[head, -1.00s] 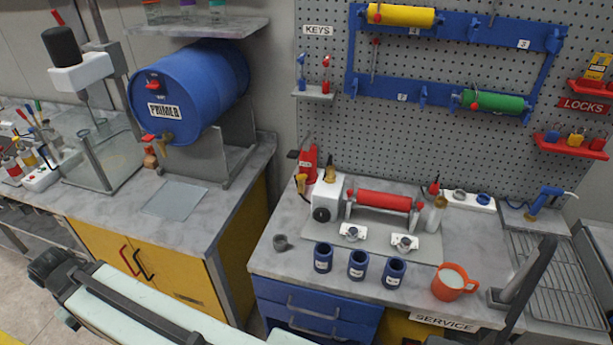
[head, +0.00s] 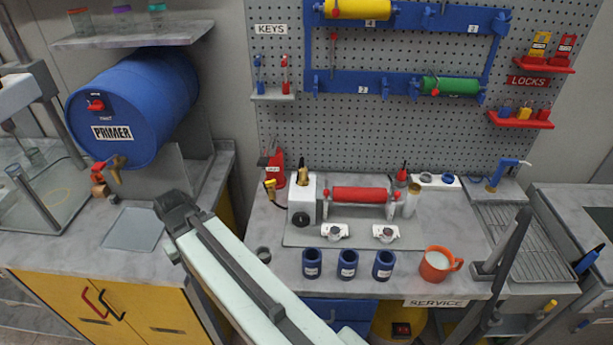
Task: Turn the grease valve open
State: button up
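On the service bench is the roller coater, with a red roller (head: 360,194) on a grey base plate (head: 300,240). A white housing (head: 303,196) with a black knob (head: 301,216) stands at its left end. A brass-coloured fitting (head: 303,176) sits on top of the housing. Two white fittings with round knobs, a left one (head: 335,231) and a right one (head: 385,234), sit in front of the roller. No part is readably marked as the grease valve, so I cannot tell which it is. My pale arm link crosses the lower middle; my gripper does not show.
Blue jars (head: 347,264) and an orange mug (head: 436,265) line the bench front. A grey bar (head: 510,245) rises at the front right. The blue primer drum (head: 135,105) with its tap is at left. A pegboard (head: 400,130) with rollers stands behind.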

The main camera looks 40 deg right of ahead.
aim_at(270, 183)
jog(key=z, duration=0.3)
jog(key=k, duration=1.15)
jog(key=u, duration=1.1)
jog(key=i, duration=1.65)
jog(key=z, duration=0.1)
